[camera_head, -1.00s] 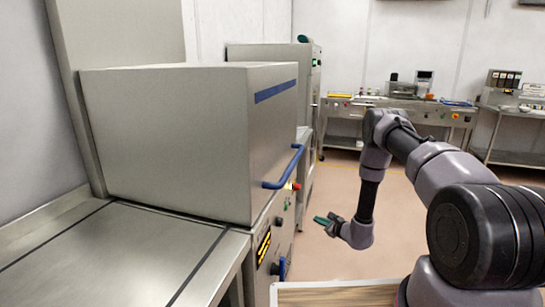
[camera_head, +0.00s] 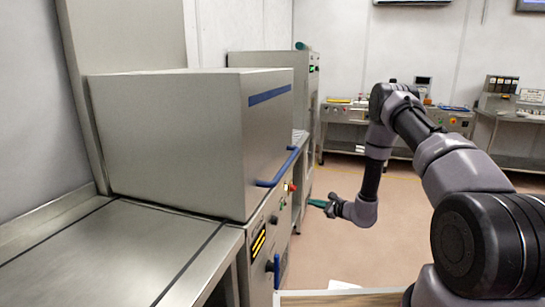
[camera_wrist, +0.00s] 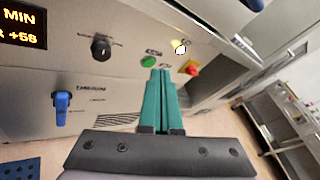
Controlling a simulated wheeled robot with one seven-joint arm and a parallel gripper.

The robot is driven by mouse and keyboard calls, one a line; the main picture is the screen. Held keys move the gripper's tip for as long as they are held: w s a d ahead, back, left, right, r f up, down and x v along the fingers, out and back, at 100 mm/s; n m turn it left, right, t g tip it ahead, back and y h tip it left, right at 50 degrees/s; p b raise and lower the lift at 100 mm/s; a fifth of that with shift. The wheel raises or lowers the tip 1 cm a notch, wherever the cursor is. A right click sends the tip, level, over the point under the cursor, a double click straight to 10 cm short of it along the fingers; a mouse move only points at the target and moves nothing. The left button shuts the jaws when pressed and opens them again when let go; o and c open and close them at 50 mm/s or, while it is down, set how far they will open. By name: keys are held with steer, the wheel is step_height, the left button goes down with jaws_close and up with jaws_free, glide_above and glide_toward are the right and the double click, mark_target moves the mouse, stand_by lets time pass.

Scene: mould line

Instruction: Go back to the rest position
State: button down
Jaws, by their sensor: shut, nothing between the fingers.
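My gripper (camera_head: 318,203) is shut and empty, with its green fingers together. In the head view it hangs in front of the steel machine, to the right of its front panel, pointing left. My arm reaches out from the lower right and bends down at the elbow. In the wrist view my gripper (camera_wrist: 160,75) has its fingertips near the machine's control panel, just below a green button (camera_wrist: 149,61) as pictured. I cannot tell whether they touch the panel.
The large steel machine (camera_head: 180,145) with a blue handle (camera_head: 278,168) stands at left. Its panel carries a red knob (camera_wrist: 192,68), a black knob (camera_wrist: 101,48) and a blue lever (camera_wrist: 62,102). A workbench (camera_head: 345,114) stands at the back. Floor right of the machine is clear.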

steer(key=s+a+r+n+g+y, duration=0.1)
steer(key=a+r+n+g+y, duration=0.1)
steer(key=r, duration=0.6)
steer(key=s+a+r+n+g+y, duration=0.1)
steer(key=a+r+n, duration=0.2)
steer(key=r, duration=0.5)
steer(key=s+a+r+n+g+h, duration=0.1)
steer(key=s+r+n+g, duration=0.25)
steer(key=s+r, duration=0.55)
steer(key=s+r+n+g+h, duration=0.15)
steer(key=s+r+n, duration=0.35)
steer(key=r, duration=0.6)
steer(key=s+d+r+n+t+h, duration=0.1)
steer(key=s+d+r+h, duration=0.1)
steer(key=s, duration=0.6)
steer(key=s+d+r+n+t+h, duration=0.1)
steer(key=s+d+r+n+h, duration=0.1)
steer(key=s+d+r, duration=0.3)
steer(key=s+d+r+n+t+h, duration=0.1)
steer(key=s+d+r+h, duration=0.2)
steer(key=s+d, duration=0.4)
steer(key=s+h, duration=0.1)
steer(key=s, duration=0.3)
steer(key=shift+s+r+t, duration=0.2)
steer(key=shift+r+t, duration=0.2)
